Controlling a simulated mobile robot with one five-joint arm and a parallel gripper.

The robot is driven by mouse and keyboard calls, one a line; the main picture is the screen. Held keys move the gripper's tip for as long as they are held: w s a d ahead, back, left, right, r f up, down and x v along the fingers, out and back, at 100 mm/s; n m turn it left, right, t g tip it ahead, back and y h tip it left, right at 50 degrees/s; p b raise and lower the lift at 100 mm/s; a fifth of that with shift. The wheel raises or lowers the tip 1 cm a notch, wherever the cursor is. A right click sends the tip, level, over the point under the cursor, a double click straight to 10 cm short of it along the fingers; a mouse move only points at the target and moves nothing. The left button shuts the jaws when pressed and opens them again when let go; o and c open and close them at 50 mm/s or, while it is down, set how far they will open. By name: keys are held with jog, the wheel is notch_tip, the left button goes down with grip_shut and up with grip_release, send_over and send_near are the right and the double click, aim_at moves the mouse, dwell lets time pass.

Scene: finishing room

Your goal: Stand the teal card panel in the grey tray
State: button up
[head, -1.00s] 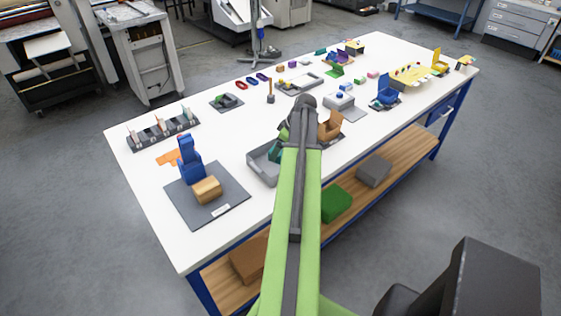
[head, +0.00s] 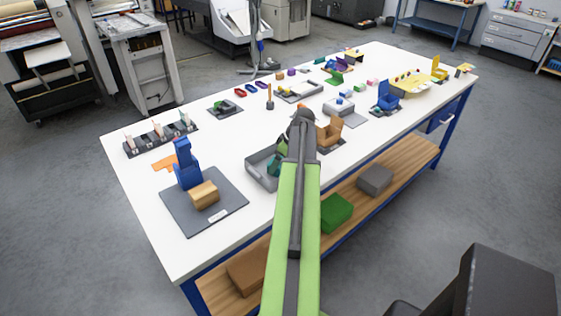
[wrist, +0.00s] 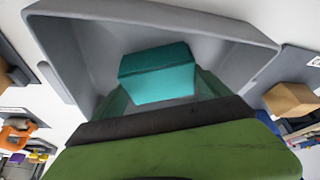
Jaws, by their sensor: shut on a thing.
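The teal card panel (wrist: 158,72) is held by my gripper (wrist: 160,100), with its teal face showing between the dark green fingers in the wrist view. The grey tray (wrist: 75,55) surrounds it in that view. In the head view the panel (head: 273,166) shows as a small teal patch within the outline of the grey tray (head: 257,176), beside my gripper (head: 280,156). My arm covers the tray's right side. Whether the panel's lower edge touches the tray floor is hidden.
A dark grey board with a blue stand (head: 187,166) and a wooden block (head: 204,194) lies left of the tray. A brown holder (head: 330,133) stands close to the right of my arm. A slotted rack (head: 160,140) is at the far left. White tabletop is clear behind the tray.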

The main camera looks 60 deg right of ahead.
jog(key=shift+s+f, duration=0.1)
jog(key=shift+f, duration=0.35)
jog(key=c, duration=0.4)
jog(key=shift+c, duration=1.2)
jog(key=o, duration=1.8)
jog(key=shift+r, duration=0.15)
jog(key=shift+r+p, duration=0.3)
jog(key=shift+r, duration=0.05)
jog(key=p+v, duration=1.1)
jog(key=v, duration=0.1)
jog(key=shift+d+r, duration=0.1)
jog(key=shift+r, duration=0.1)
